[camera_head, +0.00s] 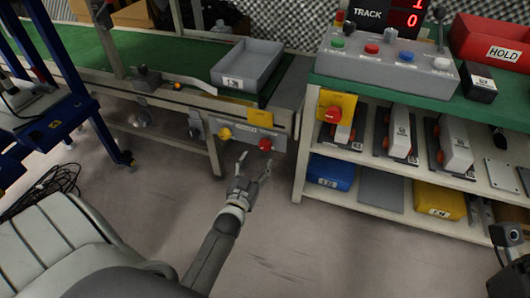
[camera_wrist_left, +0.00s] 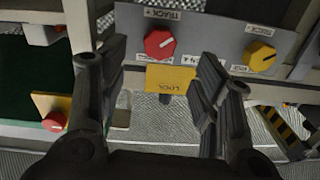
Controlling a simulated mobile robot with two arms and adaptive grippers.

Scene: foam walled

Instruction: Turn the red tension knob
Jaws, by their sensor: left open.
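The red knob (camera_head: 265,144) is on the right of a grey panel (camera_head: 243,131) on the conveyor's front side. In the left wrist view the red knob (camera_wrist_left: 160,44) has a pale pointer line, and the picture appears upside down. My left gripper (camera_head: 254,162) is open and empty, just below and in front of the red knob. In the left wrist view the fingers (camera_wrist_left: 162,62) stand apart on either side of the knob's line of sight; no contact shows.
A yellow knob (camera_head: 225,133) sits left of the red one, with a yellow tag (camera_wrist_left: 170,79) near them. A red stop button (camera_head: 333,114) on a yellow box is on the shelf post to the right. A grey bin (camera_head: 247,65) stands on the conveyor.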

